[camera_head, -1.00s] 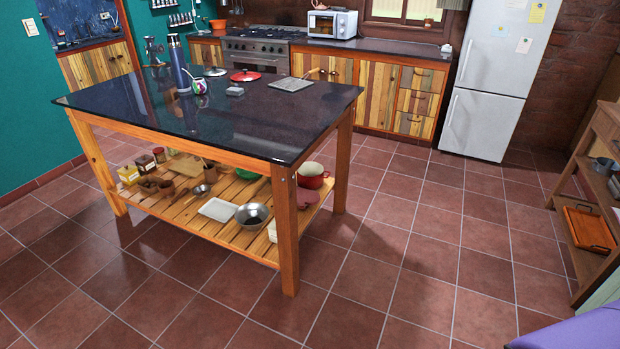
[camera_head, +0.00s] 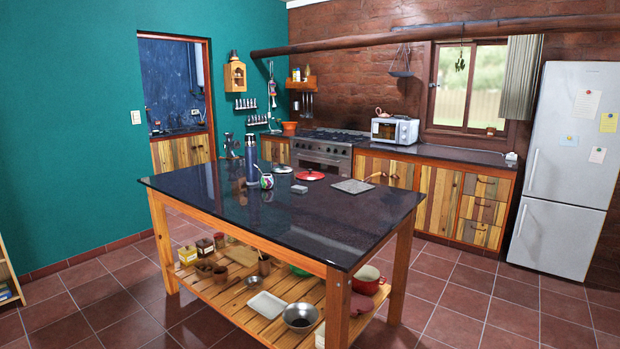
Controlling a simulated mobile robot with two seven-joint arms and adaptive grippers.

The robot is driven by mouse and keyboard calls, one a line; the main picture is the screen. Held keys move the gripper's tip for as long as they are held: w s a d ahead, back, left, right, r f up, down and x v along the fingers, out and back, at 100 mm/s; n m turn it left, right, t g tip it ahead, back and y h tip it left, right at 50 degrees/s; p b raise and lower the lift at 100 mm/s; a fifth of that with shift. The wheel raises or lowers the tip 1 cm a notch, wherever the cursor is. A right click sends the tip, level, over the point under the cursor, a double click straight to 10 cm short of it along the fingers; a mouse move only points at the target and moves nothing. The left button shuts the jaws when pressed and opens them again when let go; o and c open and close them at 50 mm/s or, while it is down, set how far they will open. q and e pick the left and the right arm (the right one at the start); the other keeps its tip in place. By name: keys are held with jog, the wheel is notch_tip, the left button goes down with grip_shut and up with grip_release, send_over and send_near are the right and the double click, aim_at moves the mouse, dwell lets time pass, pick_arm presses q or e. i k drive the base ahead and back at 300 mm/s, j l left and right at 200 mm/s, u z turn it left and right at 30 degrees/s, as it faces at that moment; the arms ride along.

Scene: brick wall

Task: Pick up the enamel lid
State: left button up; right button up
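A red round lid (camera_head: 310,175) with a small knob lies on the dark top of the kitchen island (camera_head: 330,222), near its far edge. A pale round lid (camera_head: 282,169) lies just left of it. I cannot tell from the picture which of the two is the enamel lid. A red pot (camera_head: 368,280) stands on the island's lower slatted shelf. Neither of my grippers shows in the head view.
A blue flask (camera_head: 251,160), a patterned cup (camera_head: 267,181), a small grey box (camera_head: 299,189) and a flat grey square board (camera_head: 353,186) are also on the island. A stove (camera_head: 325,153) and counter stand behind. Tiled floor is clear around the island.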

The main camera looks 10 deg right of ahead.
aim_at(309, 176)
jog(key=i+l+z, duration=1.1)
jog(key=i, duration=0.3)
jog(key=i+z, duration=0.35)
jog(key=i, duration=0.15)
jog(key=i+l, duration=0.1)
jog(key=i, duration=3.2)
jog(key=i+j+u, duration=0.1)
jog(key=i+u, duration=0.25)
jog(key=i+l+u, duration=0.1)
jog(key=i+u, duration=0.25)
jog(key=i, duration=0.2)
jog(key=i+l+u, duration=0.15)
jog(key=i+u, duration=0.2)
jog(key=i+j+u, duration=0.15)
jog(key=i+u, duration=0.7)
jog(key=i+l+u, duration=0.1)
jog(key=i+u, duration=0.7)
jog(key=i+l+u, duration=0.15)
jog(key=i+u, duration=0.2)
jog(key=i+l+u, duration=0.2)
jog(key=i+u, duration=0.15)
